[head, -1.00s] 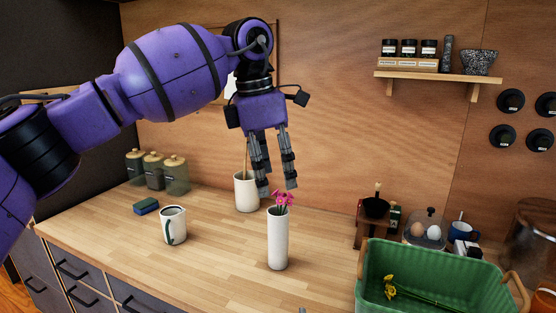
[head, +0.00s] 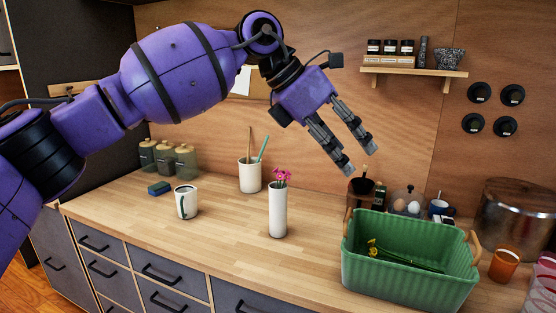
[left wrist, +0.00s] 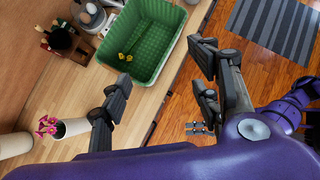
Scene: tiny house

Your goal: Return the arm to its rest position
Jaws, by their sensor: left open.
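My left arm reaches in from the left in the head view. Its gripper (head: 359,158) is open and empty, tilted down to the right, in the air above the counter. In the left wrist view its spread fingers (left wrist: 160,65) have nothing between them. A white vase with pink flowers (head: 278,209) stands upright on the counter, left of the gripper and lower. In the left wrist view, purple parts at right and small grey finger-like parts (left wrist: 198,128) seem to belong to my right arm; the left gripper partly hides them.
A green bin (head: 400,281) with a yellow flower inside stands at the counter's right. A white mug (head: 187,203), a blue sponge (head: 159,188), a utensil crock (head: 249,177) and jars (head: 166,158) stand left. A shelf (head: 415,71) is on the wall. The counter's front left is clear.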

